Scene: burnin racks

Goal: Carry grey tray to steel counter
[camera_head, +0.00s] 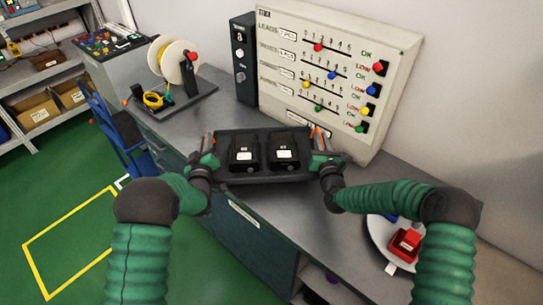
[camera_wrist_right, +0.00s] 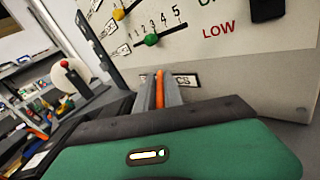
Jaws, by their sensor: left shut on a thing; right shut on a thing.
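A dark grey tray (camera_head: 263,178) is held between my two grippers in the head view, at the steel counter (camera_head: 200,124). Two black devices with white labels, the left one (camera_head: 244,153) and the right one (camera_head: 285,152), sit in it. My left gripper (camera_head: 211,150) is shut on the tray's left end. My right gripper (camera_head: 318,147) is shut on its right end; its fingers also show in the right wrist view (camera_wrist_right: 160,92). I cannot tell whether the tray touches the counter or is just above it.
A sloped white panel with coloured sliders (camera_head: 335,70) stands close behind the tray. A black box (camera_head: 243,60) and a spool stand (camera_head: 175,65) are to the left. A round plate with a red block (camera_head: 405,243) is at the right. Bare counter lies left of the tray.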

